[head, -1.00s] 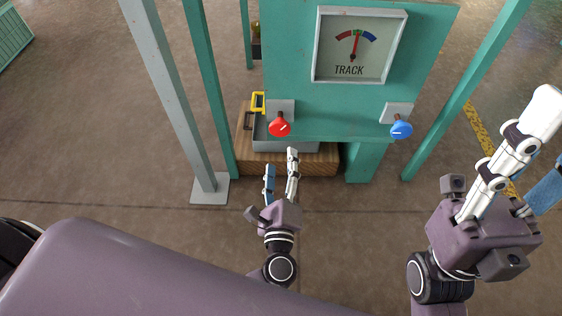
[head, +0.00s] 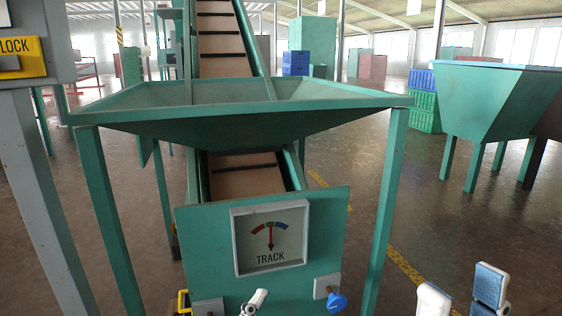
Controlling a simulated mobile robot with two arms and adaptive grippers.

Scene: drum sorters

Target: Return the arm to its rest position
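My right gripper (head: 462,293) is at the bottom right, its two pale fingertips apart with nothing between them. One white fingertip of my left gripper (head: 254,302) shows at the bottom edge, in front of the teal panel (head: 326,240); the rest of that gripper is out of frame. The blue knob (head: 336,302) sits on the panel's lower right, left of my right gripper and apart from it. The red knob is not visible. The TRACK gauge (head: 270,238) has its needle pointing about straight up.
A teal hopper (head: 250,118) on legs stands above the panel, with a conveyor (head: 222,45) behind. A grey post (head: 45,200) with a yellow LOCK box (head: 22,58) is at left. Another hopper (head: 490,95) and green crates (head: 424,102) stand at right. Open floor lies between.

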